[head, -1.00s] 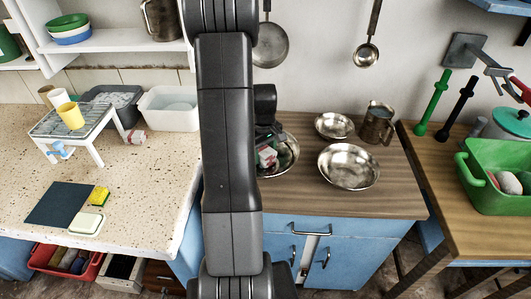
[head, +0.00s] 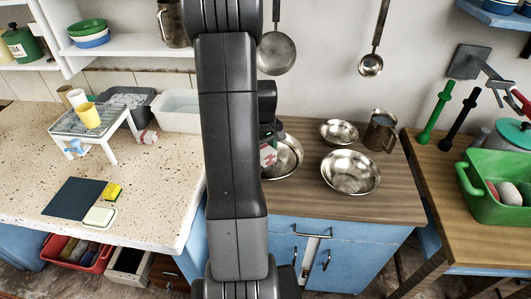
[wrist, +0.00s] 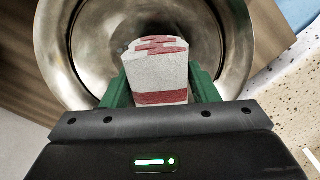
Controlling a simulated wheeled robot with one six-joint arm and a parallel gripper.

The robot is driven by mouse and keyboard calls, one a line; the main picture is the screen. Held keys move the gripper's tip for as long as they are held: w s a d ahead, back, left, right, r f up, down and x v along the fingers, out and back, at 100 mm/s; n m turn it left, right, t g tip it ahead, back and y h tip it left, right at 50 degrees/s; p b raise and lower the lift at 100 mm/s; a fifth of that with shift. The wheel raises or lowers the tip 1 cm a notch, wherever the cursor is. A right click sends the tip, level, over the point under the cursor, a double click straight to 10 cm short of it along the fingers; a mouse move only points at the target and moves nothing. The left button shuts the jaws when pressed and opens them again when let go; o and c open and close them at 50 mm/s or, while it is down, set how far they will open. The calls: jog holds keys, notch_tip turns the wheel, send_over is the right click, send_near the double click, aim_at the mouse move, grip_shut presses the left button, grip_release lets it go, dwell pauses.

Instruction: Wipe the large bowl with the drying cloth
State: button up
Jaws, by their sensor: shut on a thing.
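My gripper (wrist: 158,88) has green fingers and is shut on the drying cloth (wrist: 157,62), a folded white block with red bands. The cloth also shows in the head view (head: 268,155), beside my arm. It is over the inside of a shiny metal bowl (wrist: 85,45); whether it touches the metal I cannot tell. In the head view this bowl (head: 290,158) is partly hidden behind my arm. A second wide metal bowl (head: 350,173) stands to its right, and a smaller one (head: 338,132) behind. Which wide bowl is larger is unclear.
A metal jug (head: 380,132) stands behind the right bowl on the wooden worktop (head: 320,208). A pan (head: 277,52) and a ladle (head: 371,64) hang above. A green tub (head: 490,205) is at right; a speckled counter (head: 150,190) with a small rack is at left.

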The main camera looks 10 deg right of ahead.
jog(key=shift+r+p, duration=0.75)
jog(key=shift+r, duration=0.7)
